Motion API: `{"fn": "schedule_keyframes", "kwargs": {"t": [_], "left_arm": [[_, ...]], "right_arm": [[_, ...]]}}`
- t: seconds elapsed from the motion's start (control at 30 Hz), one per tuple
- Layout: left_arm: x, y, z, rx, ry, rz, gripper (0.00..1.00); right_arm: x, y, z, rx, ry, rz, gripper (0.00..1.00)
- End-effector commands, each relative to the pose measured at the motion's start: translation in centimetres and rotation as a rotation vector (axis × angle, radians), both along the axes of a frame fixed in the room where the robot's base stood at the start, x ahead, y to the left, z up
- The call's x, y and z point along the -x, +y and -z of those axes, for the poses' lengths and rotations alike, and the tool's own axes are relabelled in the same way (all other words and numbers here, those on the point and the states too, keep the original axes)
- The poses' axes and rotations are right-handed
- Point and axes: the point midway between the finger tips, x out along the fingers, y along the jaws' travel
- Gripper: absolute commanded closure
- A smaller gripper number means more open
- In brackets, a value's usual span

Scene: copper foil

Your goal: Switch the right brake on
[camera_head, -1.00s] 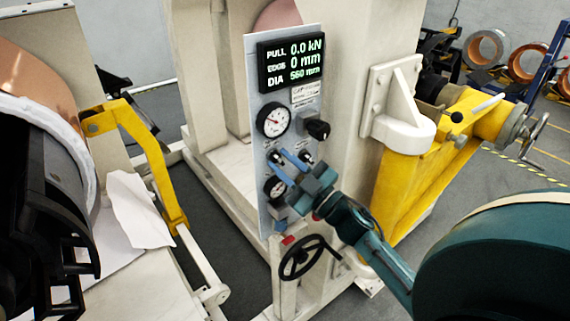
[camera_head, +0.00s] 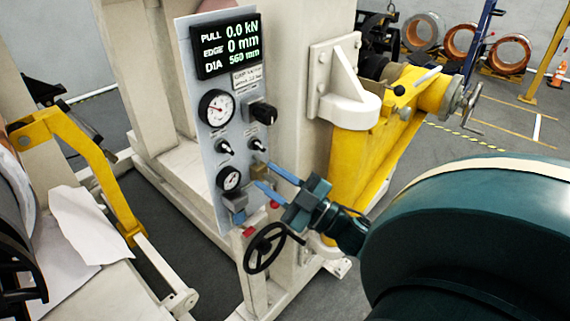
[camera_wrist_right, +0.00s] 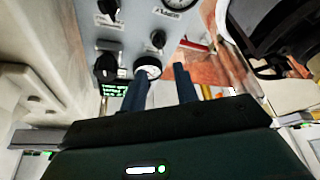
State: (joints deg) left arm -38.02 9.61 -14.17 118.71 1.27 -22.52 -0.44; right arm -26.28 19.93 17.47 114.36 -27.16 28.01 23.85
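The grey control panel (camera_head: 206,170) stands left of centre in the head view. It carries two small black knobs side by side, a left one (camera_head: 225,146) and a right one (camera_head: 257,144); their labels are too small to read. My right gripper (camera_head: 262,175) is open, its two blue fingers below the right knob and apart from it. In the right wrist view the panel appears upside down, with the right knob (camera_wrist_right: 107,45) beyond the fingers and another black knob (camera_wrist_right: 109,8) at the top. Nothing shows between the fingers. My left gripper is not in view.
The panel also has a display (camera_head: 228,48), an upper gauge (camera_head: 216,108), a large black knob (camera_head: 262,112) and a lower gauge (camera_head: 229,179). A black handwheel (camera_head: 265,248) sits just below my right gripper. A yellow arm (camera_head: 375,150) stands to the right.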

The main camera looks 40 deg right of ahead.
Motion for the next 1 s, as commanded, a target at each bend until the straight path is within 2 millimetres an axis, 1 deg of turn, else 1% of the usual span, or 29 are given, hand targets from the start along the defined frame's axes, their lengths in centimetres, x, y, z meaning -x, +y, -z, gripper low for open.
{"fn": "schedule_keyframes", "kwargs": {"t": [0.03,0.1,0.2,0.3,0.87,0.97,1.0], "left_arm": [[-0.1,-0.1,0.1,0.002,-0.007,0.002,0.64],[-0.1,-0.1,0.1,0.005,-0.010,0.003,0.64],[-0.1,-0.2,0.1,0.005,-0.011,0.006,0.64],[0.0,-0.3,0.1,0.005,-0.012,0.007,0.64],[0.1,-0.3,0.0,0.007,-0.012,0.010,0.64],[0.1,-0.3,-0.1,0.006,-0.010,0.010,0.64],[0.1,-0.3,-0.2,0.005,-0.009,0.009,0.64]], "right_arm": [[0.9,-0.2,0.5,0.000,0.003,0.002,0.70],[1.7,-0.5,0.8,0.000,0.001,0.002,0.70],[2.5,-0.7,1.0,0.001,0.000,0.002,0.70],[2.9,-0.9,1.0,0.000,-0.002,0.001,0.70],[2.9,-0.9,1.0,0.000,0.000,0.001,0.70],[2.8,-0.5,1.8,-0.031,0.032,0.019,0.70],[2.6,-0.1,2.6,-0.056,0.066,0.036,0.70]]}}
